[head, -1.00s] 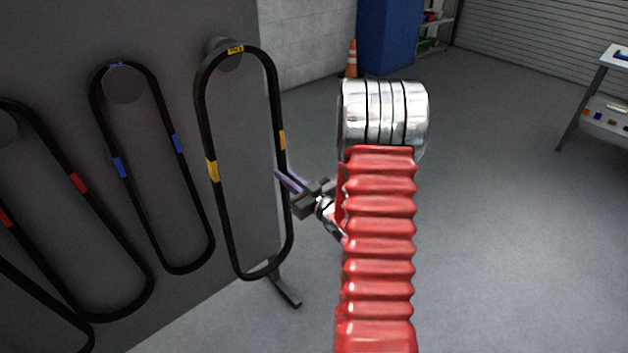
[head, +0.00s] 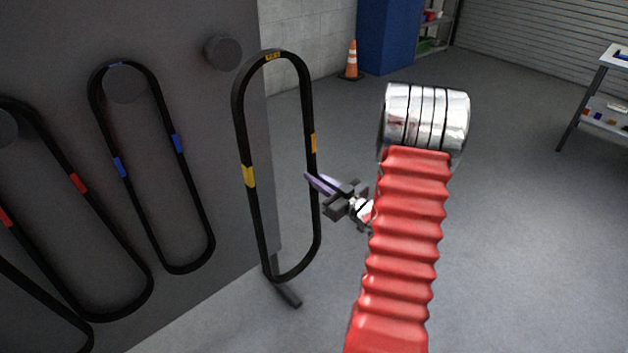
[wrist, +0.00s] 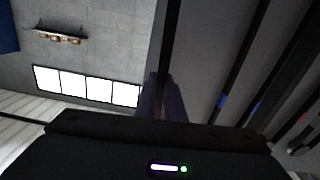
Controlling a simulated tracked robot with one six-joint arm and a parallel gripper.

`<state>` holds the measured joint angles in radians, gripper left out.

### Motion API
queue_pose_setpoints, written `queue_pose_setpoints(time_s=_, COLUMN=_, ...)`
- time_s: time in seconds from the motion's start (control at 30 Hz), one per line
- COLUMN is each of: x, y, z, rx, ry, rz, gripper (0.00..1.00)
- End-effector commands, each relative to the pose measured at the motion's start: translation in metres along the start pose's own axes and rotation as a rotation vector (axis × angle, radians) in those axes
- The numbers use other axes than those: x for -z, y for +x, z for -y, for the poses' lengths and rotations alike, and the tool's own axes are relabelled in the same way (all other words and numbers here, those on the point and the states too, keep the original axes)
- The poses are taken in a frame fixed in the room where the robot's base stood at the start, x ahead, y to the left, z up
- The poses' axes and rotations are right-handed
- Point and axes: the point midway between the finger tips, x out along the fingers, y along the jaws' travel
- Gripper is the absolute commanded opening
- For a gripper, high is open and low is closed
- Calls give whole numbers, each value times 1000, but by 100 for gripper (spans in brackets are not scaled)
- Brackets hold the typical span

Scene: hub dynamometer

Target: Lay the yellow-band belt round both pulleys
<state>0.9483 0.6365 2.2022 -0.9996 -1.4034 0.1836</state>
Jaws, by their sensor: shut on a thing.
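The yellow-band belt (head: 249,177) is a black upright loop with yellow marks, in the head view left of my arm. It is clear of its round peg (head: 223,53), which stands bare to its upper left. My gripper (head: 318,184) is shut on the belt's right-hand run, a little below the yellow mark there. In the wrist view the held run (wrist: 170,45) is a dark strip rising from between the fingers (wrist: 162,98). The rest of the loop hangs free. I see no pulleys in either view.
A blue-band belt (head: 178,143) and a red-band belt (head: 78,183) hang on the grey panel (head: 190,110) to the left. An orange cone (head: 351,60) and a blue cabinet (head: 388,35) stand behind. A bench (head: 600,90) is at right. The floor between is clear.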

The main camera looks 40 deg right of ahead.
Motion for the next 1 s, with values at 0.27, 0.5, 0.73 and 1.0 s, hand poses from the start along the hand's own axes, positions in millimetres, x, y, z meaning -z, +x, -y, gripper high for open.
queue_pose_setpoints(time_s=0.27, x=18, y=-12, z=2, rx=-2, ry=-126, rz=-2, gripper=0)
queue_pose_setpoints(time_s=0.5, x=35, y=-24, z=5, rx=-2, ry=-250, rz=-2, gripper=0)
queue_pose_setpoints(time_s=0.73, x=51, y=-34, z=7, rx=-3, ry=-369, rz=-2, gripper=0)
queue_pose_setpoints(time_s=1.0, x=69, y=-47, z=10, rx=-3, ry=-509, rz=-1, gripper=0)
